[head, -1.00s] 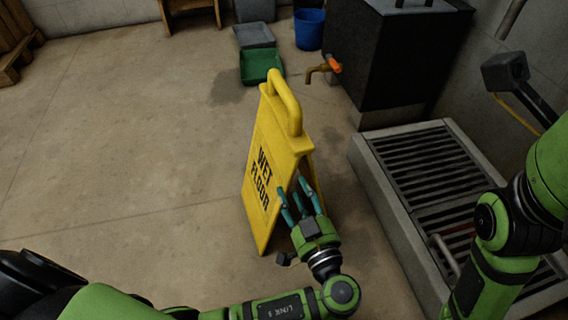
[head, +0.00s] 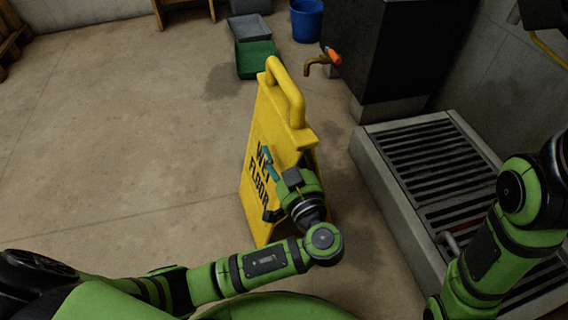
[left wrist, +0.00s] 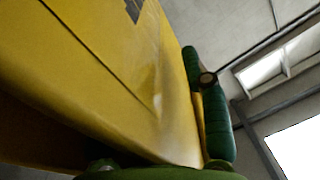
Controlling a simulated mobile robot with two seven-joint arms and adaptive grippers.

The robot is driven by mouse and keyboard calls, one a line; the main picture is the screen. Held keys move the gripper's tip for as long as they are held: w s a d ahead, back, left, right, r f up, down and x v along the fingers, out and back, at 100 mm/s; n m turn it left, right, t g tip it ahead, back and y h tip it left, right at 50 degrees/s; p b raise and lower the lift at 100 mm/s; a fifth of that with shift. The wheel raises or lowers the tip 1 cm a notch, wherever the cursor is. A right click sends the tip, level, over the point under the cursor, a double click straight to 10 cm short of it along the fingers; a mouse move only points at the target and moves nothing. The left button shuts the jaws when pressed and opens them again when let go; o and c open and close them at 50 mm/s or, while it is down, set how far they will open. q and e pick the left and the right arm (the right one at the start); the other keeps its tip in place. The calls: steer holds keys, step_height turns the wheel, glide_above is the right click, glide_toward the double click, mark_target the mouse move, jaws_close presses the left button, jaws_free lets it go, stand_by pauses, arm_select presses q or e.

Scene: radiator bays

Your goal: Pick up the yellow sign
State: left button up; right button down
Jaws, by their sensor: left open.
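The yellow wet floor sign (head: 266,122) stands upright as an A-frame in the middle of the head view, with a looped handle (head: 288,96) on top. My left gripper (head: 272,180) is open at the sign's lower right, overlapping its lettered front panel. It hides part of the lettering and the near edge. In the left wrist view, the sign's yellow panel (left wrist: 100,70) fills the left and a green finger (left wrist: 212,125) lies along its right edge. I cannot tell whether they touch. My right gripper is out of view; only my right arm shows.
A raised grated drain (head: 418,165) lies to the right, below a dark tank (head: 400,55) with a brass tap (head: 318,64). Green (head: 258,60) and grey (head: 249,27) trays and a blue bucket (head: 306,20) stand behind. The floor at left is clear.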

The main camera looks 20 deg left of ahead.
arm_select(q)
jaws_close()
steer(key=shift+r, duration=0.15)
